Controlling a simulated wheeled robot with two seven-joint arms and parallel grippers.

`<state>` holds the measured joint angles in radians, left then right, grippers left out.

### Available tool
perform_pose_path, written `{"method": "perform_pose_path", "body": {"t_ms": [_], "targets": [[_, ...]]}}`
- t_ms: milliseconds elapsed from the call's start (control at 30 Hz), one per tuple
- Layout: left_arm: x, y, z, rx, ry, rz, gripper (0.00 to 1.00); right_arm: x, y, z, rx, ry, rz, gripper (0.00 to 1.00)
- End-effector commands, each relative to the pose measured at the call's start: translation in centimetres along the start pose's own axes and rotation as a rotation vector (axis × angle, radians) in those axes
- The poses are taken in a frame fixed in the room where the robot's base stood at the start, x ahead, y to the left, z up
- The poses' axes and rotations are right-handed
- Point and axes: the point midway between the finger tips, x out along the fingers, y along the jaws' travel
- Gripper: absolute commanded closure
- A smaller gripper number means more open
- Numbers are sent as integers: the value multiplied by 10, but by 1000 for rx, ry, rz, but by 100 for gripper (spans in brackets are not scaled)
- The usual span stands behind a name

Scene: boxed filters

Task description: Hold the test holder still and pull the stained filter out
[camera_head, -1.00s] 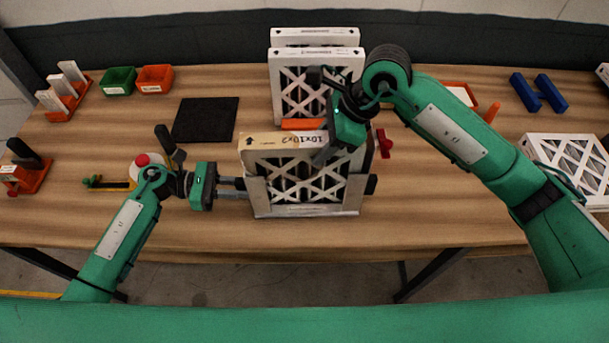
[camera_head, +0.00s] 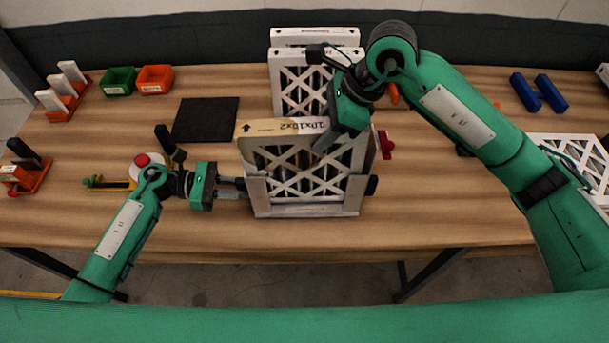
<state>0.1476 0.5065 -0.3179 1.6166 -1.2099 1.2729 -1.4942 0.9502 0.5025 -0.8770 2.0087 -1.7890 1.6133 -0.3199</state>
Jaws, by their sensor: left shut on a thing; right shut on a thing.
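The test holder (camera_head: 258,200) is a grey metal frame standing near the front middle of the table. The stained filter (camera_head: 290,127), with a tan top edge marked 10x10x2 and a white lattice face, sits upright in it, its top well above the holder's sides. My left gripper (camera_head: 241,187) is shut on the holder's left side. My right gripper (camera_head: 322,142) comes from above and is shut on the filter's top edge, right of the writing. The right fingertips are partly hidden against the filter.
White filters (camera_head: 315,32) stand upright behind the holder. A dark mat (camera_head: 205,120), green bin (camera_head: 118,81) and orange bin (camera_head: 155,79) lie to the left. Blue blocks (camera_head: 540,92) and a flat white filter (camera_head: 575,155) are at right. A red knob (camera_head: 385,145) is beside the holder.

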Motion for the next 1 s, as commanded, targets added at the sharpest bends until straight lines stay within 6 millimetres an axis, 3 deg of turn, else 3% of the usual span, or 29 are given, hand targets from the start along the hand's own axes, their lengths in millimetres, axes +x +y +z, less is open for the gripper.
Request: {"method": "perform_pose_path", "body": {"t_ms": [433,1000], "targets": [[0,0,0,0,-1,1,93,-5,0,3,0,-1,0,76],[-1,0,0,0,0,1,93,-37,0,20,0,0,0,76]]}}
